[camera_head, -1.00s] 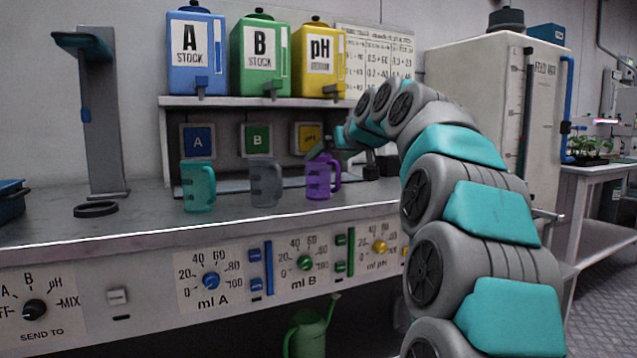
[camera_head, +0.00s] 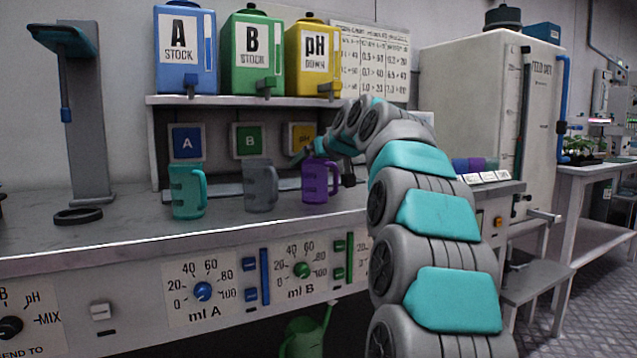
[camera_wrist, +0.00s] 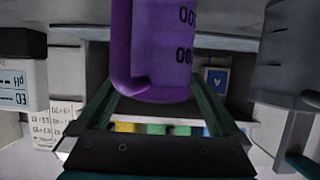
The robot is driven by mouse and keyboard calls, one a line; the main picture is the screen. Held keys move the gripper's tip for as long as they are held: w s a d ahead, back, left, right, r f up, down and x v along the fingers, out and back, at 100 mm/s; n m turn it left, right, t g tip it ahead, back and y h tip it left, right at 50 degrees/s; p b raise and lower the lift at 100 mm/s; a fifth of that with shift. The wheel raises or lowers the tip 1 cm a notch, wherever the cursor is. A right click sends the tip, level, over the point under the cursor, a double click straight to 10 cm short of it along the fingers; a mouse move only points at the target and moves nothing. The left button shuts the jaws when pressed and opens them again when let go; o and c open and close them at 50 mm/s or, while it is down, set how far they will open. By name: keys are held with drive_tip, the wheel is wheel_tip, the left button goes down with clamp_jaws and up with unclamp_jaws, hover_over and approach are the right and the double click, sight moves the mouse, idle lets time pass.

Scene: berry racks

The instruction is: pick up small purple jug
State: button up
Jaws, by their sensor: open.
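The small purple jug (camera_head: 318,182) stands upright on the bench, at the right end of a row of three jugs. Its handle faces right in the head view. My gripper (camera_head: 312,152) is at the jug's upper part, beside or just behind it. In the wrist view the jug (camera_wrist: 155,45) fills the upper middle, large and close. The two green fingers of my gripper (camera_wrist: 153,92) are spread apart, one on each side of the jug's near end. I cannot tell whether either finger touches it.
A grey jug (camera_head: 261,187) stands close to the left, and a teal jug (camera_head: 187,192) is further left. A shelf (camera_head: 240,100) with blue, green and yellow tanks hangs above. The bench front (camera_head: 120,240) is clear left of the jugs.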

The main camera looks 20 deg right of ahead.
drive_tip(key=x, duration=0.2)
drive_tip(key=shift+w+f, duration=0.15)
drive_tip(key=shift+w, duration=0.05)
drive_tip(key=c, duration=1.2)
